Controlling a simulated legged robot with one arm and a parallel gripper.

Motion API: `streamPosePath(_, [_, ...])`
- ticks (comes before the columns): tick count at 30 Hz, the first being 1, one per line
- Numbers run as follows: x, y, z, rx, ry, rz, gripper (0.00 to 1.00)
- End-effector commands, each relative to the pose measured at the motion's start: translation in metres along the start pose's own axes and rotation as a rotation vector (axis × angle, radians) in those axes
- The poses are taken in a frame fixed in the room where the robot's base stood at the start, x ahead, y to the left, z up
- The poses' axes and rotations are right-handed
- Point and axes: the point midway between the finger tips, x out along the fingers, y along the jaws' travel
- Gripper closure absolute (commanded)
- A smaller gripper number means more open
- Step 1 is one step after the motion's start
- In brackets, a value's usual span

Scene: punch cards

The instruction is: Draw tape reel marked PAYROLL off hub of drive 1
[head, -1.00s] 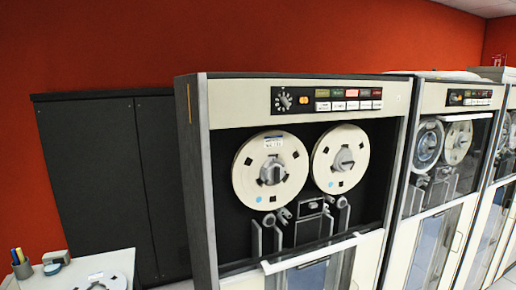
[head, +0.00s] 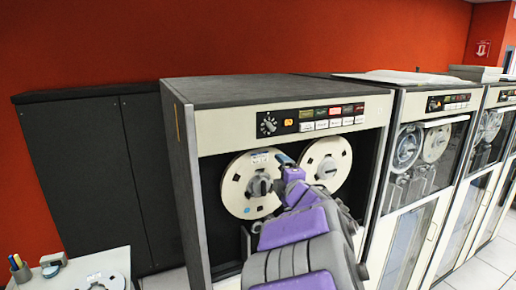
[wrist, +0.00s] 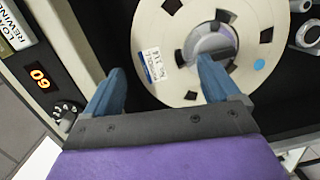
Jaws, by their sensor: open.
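The cream tape reel with the white-and-blue label (head: 236,190) is mounted at the left on the nearest drive (head: 240,128); a grey hub (head: 262,187) is at its centre. In the wrist view the reel (wrist: 158,28) fills the upper middle, with its label (wrist: 152,66) near the rim; I cannot read the label's name. My gripper (wrist: 163,82) is open, its blue fingers apart. My arm hides the reel's right side in the head view.
A second reel (head: 327,158) sits close on the right of the same drive. A control panel (head: 318,118) is above. More drives stand to the right (head: 425,145). A dark cabinet (head: 95,170) and a white table (head: 112,262) with another reel are at left.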

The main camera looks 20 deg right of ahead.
Motion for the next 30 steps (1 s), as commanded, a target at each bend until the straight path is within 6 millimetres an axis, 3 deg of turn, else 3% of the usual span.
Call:
streamPosePath(6, [0.009, 0.011, -0.017, -0.092, 0.134, 0.037, 0.11])
streamPosePath(14, [0.018, 0.01, -0.021, -0.1, 0.15, 0.041, 0.11])
streamPosePath(30, [0.069, 0.011, -0.028, -0.097, 0.149, 0.04, 0.11])
